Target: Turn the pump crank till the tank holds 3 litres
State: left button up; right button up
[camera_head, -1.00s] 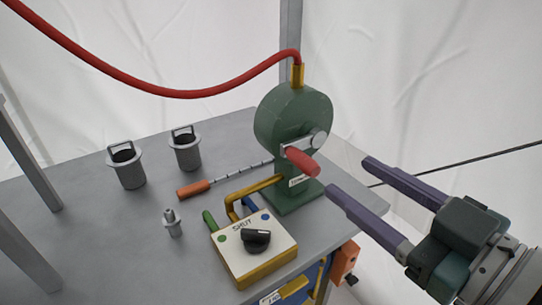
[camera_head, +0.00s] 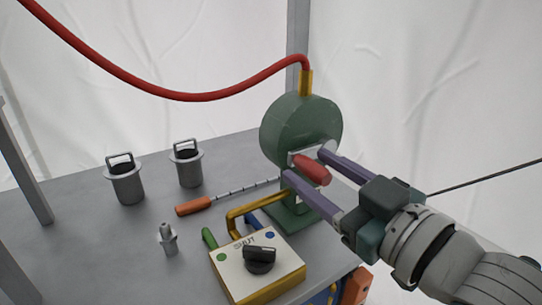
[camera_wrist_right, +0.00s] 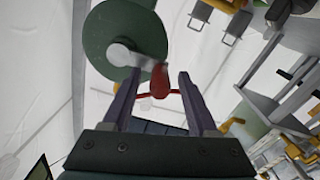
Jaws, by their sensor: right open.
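The green round pump (camera_head: 292,128) stands on the grey table, with a yellow fitting and red hose on top. Its crank has a red handle (camera_head: 313,170) pointing toward the lower right. My right gripper (camera_head: 306,163) is open, with its two purple fingers on either side of the red handle. In the right wrist view the handle (camera_wrist_right: 159,82) lies between the open fingers (camera_wrist_right: 155,85), with gaps visible on both sides. The pump (camera_wrist_right: 118,38) is behind it. The tank and its level cannot be made out. My left gripper is not in view.
A valve box (camera_head: 258,267) with a black knob marked SHUT sits in front of the pump. Two grey canisters (camera_head: 127,186) (camera_head: 187,166), an orange-handled rod (camera_head: 195,206) and a small metal fitting (camera_head: 167,239) are on the table (camera_head: 75,225).

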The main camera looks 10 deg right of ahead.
grip_shut()
dwell(0.6)
dwell(0.9)
